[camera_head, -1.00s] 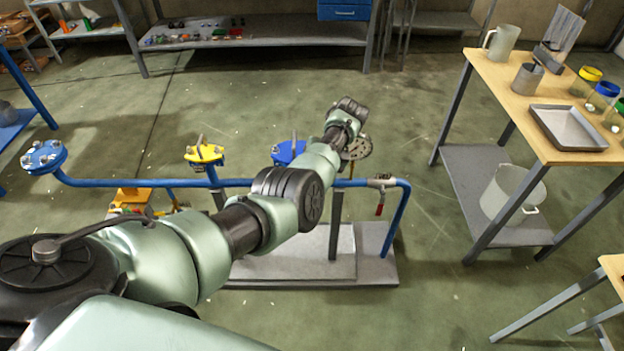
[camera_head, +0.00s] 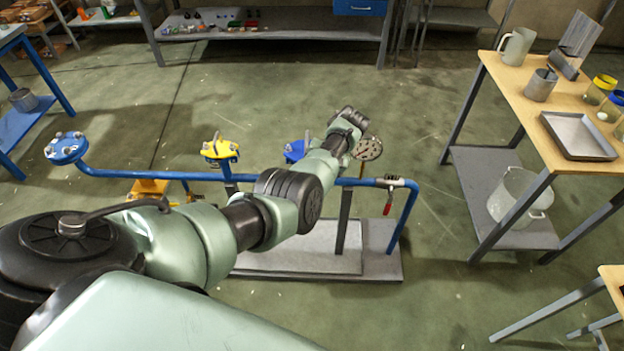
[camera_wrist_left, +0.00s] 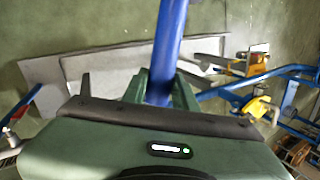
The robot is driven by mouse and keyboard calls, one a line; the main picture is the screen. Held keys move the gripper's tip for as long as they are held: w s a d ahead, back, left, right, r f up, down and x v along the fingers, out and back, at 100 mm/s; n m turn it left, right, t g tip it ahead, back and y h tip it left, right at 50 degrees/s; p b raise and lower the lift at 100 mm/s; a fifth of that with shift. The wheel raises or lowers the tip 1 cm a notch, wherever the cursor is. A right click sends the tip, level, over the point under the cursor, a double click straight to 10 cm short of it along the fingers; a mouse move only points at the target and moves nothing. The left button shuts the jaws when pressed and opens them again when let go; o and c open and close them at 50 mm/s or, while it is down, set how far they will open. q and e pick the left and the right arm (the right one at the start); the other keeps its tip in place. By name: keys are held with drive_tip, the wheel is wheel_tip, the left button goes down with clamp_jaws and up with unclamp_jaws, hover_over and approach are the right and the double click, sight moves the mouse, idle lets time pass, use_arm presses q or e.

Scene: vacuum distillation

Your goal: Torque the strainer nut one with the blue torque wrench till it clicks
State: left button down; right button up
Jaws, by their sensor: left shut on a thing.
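My left arm reaches in from the lower left in the head view, over the blue pipe rig (camera_head: 268,181). Its wrist hides its fingers there. In the left wrist view my left gripper (camera_wrist_left: 160,92) is shut on a blue bar, which looks like the blue torque wrench (camera_wrist_left: 170,40); its far end is out of view. In the head view a grey disc with holes (camera_head: 369,148) shows just right of my wrist. A blue flange (camera_head: 295,150) is partly hidden behind my arm. I cannot tell which nut is strainer nut one. My right gripper is not in view.
The rig also carries a yellow flange (camera_head: 220,148), a bolted blue end flange (camera_head: 67,148) and a red-handled valve (camera_head: 389,202), above a grey base plate (camera_head: 385,265). A wooden-topped table (camera_head: 525,105) stands at right. The floor between is clear.

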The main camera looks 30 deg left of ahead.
use_arm(q)
drive_tip(key=a+p, duration=0.1)
drive_tip(key=a+m+p, duration=0.2)
drive_tip(key=shift+s+r+t+y, duration=0.1)
drive_tip(key=shift+s+t+y, duration=0.2)
drive_tip(key=shift+t, duration=0.1)
drive_tip(key=shift+r, duration=0.1)
drive_tip(key=a+m+p, duration=0.2)
drive_tip(key=a, duration=0.1)
drive_tip(key=shift+w+t, duration=0.1)
drive_tip(key=shift+t, duration=0.3)
drive_tip(key=shift+a, duration=0.1)
